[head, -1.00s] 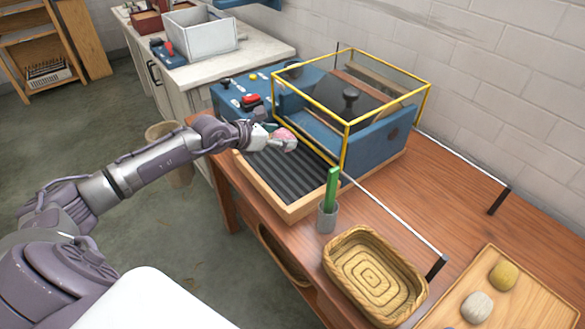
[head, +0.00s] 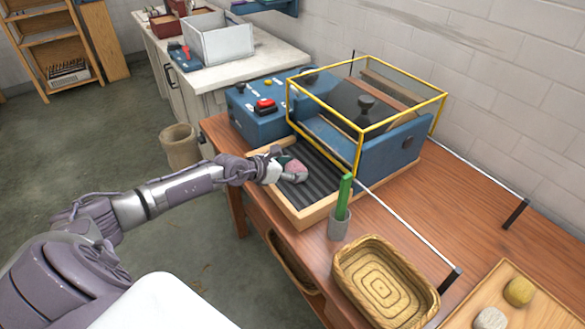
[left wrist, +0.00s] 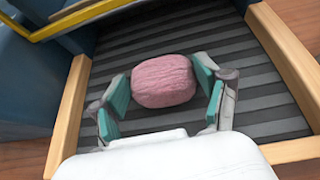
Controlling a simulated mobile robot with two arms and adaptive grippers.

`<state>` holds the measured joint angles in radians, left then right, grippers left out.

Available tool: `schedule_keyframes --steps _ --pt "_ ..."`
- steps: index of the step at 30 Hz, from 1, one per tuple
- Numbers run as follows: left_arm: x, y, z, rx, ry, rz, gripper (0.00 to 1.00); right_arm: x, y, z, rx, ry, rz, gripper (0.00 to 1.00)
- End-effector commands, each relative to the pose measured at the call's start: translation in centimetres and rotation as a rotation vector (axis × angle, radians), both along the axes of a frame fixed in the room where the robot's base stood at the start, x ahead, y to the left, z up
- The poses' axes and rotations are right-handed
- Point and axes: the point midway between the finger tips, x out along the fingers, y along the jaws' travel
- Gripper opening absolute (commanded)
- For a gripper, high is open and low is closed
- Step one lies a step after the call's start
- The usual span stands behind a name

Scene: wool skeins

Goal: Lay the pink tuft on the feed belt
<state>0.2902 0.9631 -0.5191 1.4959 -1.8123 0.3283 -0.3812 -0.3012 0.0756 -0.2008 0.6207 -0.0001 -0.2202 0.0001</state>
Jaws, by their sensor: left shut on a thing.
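The pink tuft (head: 294,170) is a small rounded wool bundle. It sits between the teal-padded fingers of my left gripper (head: 287,169), which is shut on it. In the left wrist view the tuft (left wrist: 163,81) lies between the two fingertips (left wrist: 164,88), over the ribbed belt. The feed belt (head: 325,180) is dark grey and ribbed, with a wooden frame, and runs under the yellow-edged guard. The belt also fills the middle of the left wrist view (left wrist: 262,100). Whether the tuft touches the belt I cannot tell. My right gripper is not in view.
The yellow-framed guard (head: 362,131) stands over the blue machine behind the belt. A blue control box with a red button (head: 265,104) is beside it. A wooden tray (head: 545,310) holds wool balls.

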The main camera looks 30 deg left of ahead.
Motion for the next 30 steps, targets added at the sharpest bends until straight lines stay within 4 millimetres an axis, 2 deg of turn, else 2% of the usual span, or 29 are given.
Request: schedule_keyframes --steps 2,3,7,8,20,23,30 --pt "0.0 0.0 -0.3 -0.001 0.0 0.0 0.61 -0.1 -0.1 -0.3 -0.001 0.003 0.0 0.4" --pt "0.0 0.0 -0.4 -0.001 0.0 0.0 0.76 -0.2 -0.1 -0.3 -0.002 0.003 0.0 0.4" --pt "0.0 0.0 -0.3 0.0 0.0 0.0 0.98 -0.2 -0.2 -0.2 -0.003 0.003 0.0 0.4" --pt "0.0 0.0 -0.3 0.0 0.0 0.0 1.0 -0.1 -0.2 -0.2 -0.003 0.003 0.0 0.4" --pt "-0.1 0.1 0.3 0.001 0.0 0.0 1.0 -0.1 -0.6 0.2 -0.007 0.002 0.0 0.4" --pt "-1.2 0.6 0.7 0.002 0.001 0.001 1.0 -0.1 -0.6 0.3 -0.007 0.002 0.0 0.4" --pt "-5.3 1.9 2.9 0.006 0.005 -0.003 1.0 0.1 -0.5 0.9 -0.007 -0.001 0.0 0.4"
